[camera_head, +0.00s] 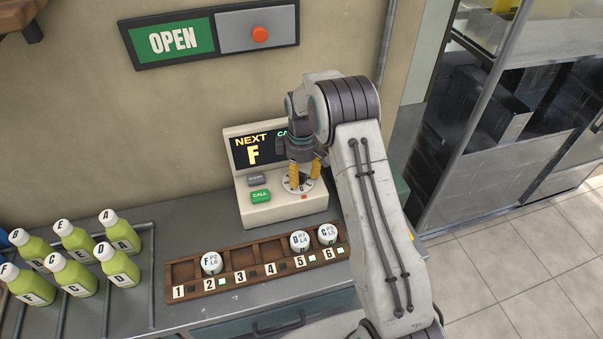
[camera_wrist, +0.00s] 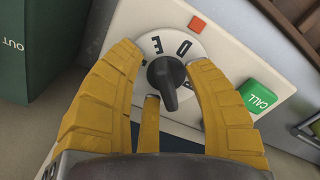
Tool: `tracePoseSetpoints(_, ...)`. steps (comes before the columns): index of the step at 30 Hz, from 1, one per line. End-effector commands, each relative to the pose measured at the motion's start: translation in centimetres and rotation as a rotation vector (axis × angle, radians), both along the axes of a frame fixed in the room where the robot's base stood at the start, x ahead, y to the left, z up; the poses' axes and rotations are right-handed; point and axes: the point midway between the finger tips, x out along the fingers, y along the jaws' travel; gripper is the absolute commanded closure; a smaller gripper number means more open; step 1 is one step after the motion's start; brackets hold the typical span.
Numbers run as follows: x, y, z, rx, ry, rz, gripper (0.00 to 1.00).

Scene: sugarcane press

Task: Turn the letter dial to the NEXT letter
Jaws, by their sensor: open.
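The letter dial (camera_head: 298,184) is a white disc on the front of the cream console (camera_head: 270,214). In the wrist view the dial (camera_wrist: 184,47) shows D and E, with a black knob (camera_wrist: 165,76) at its centre. The console screen (camera_head: 256,150) reads NEXT F. My gripper (camera_head: 304,179) is at the dial. In the wrist view my gripper (camera_wrist: 163,60) is open, its yellow fingers on either side of the knob with gaps. The other letters are hidden or unreadable.
The green CALL button (camera_head: 260,196) and a grey button (camera_head: 255,180) are left of the dial. A wooden numbered rack (camera_head: 240,282) with white-capped items stands in front. Several green bottles (camera_head: 77,278) stand at the left. A dark green box (camera_wrist: 40,45) is beside the console.

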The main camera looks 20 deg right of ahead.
Motion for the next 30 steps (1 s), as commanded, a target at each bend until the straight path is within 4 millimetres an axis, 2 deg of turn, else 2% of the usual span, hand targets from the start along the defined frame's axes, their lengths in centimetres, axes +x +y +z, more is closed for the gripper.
tracePoseSetpoints(7, 0.0, 0.0, -0.03, 0.0, 0.0, 0.0, 0.52)
tracePoseSetpoints(23, 0.01, 0.0, 0.01, 0.0, 0.0, 0.0, 0.99)
tracePoseSetpoints(30, 0.01, 0.01, -0.01, 0.0, 0.0, -0.001, 1.0)
